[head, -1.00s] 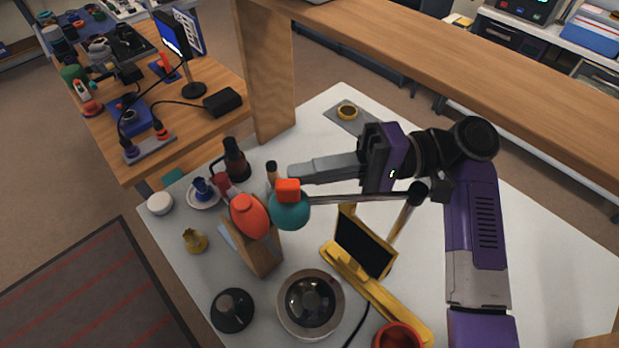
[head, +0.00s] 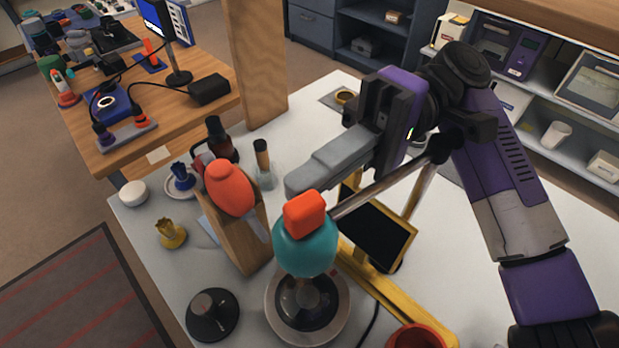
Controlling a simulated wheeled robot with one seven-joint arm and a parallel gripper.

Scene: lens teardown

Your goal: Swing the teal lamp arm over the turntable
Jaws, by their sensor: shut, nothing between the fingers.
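The teal lamp head (head: 306,250), with an orange block (head: 305,212) on top, hangs at the end of a metal lamp arm (head: 385,190) that runs up right to a dark joint on a post. In the picture it covers the far part of the round, silver-rimmed turntable (head: 342,318), which holds a dark domed piece. My gripper (head: 302,182) is shut and empty, its fingers just behind and above the orange block. I cannot tell whether they touch it.
A yellow stand with a dark panel (head: 378,236) is right of the lamp head. A wooden block with a red-orange rounded piece (head: 230,188) is left. A black knobbed disc (head: 212,316) and red bowl (head: 416,338) flank the turntable. White tabletop is free at right.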

